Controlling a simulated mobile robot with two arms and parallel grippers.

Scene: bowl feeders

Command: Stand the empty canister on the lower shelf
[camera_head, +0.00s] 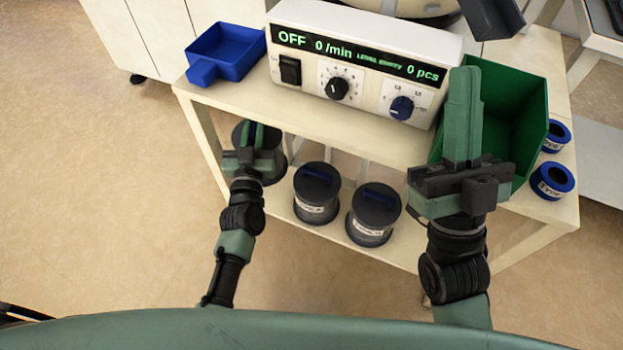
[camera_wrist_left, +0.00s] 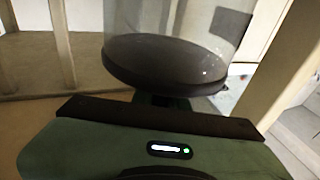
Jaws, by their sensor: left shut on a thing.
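My left gripper (camera_head: 254,138) is shut on the lid handle of the empty canister (camera_head: 277,172), at the left end of the lower shelf (camera_head: 330,230). The gripper hides much of the canister in the head view. In the left wrist view the canister (camera_wrist_left: 180,25) has a clear, empty wall and a dark round lid (camera_wrist_left: 165,62) right by the gripper. Whether its base touches the shelf is hidden. My right gripper (camera_head: 463,72) is empty, its fingers together, in front of the green bin.
Two dark-lidded canisters (camera_head: 316,185) (camera_head: 374,208) stand on the lower shelf to the right. Above are a blue scoop tray (camera_head: 225,52), a control box (camera_head: 360,60) reading OFF, a green bin (camera_head: 518,100) and two blue-rimmed rolls (camera_head: 552,182). Floor at left is clear.

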